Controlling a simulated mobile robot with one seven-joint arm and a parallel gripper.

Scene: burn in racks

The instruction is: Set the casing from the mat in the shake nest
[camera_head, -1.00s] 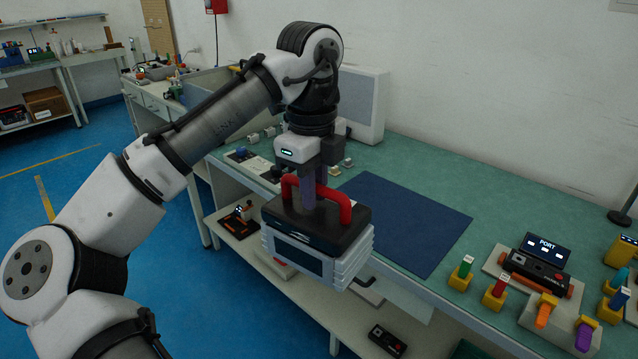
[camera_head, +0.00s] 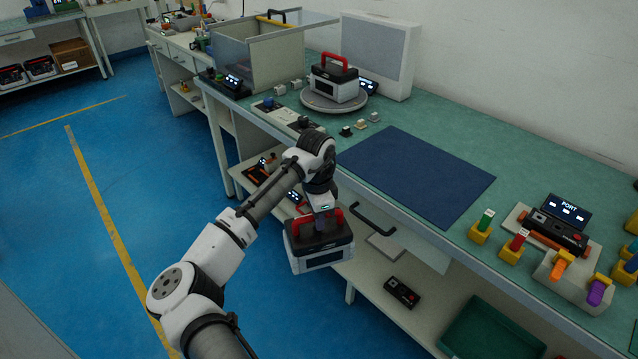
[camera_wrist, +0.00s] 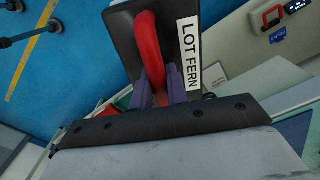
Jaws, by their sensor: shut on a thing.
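The casing (camera_head: 320,259) is a white and grey box with a black top and a red handle. My gripper (camera_head: 320,222) is shut on that handle and holds the casing roughly upright in front of the bench's front edge. In the wrist view, the purple fingers of my gripper (camera_wrist: 161,88) close on the red handle, and the casing's black top (camera_wrist: 122,32) carries a label reading LOT FERN. The dark blue mat (camera_head: 415,175) on the bench is bare. I cannot tell which fixture is the shake nest.
A similar casing (camera_head: 334,88) stands on a round grey turntable (camera_head: 310,101). A clear-walled box (camera_head: 260,60) stands at the back left. A port unit (camera_head: 557,225) and colored plugs occupy the bench's right. A lower shelf (camera_head: 375,280) lies beside the held casing. Blue floor at left is free.

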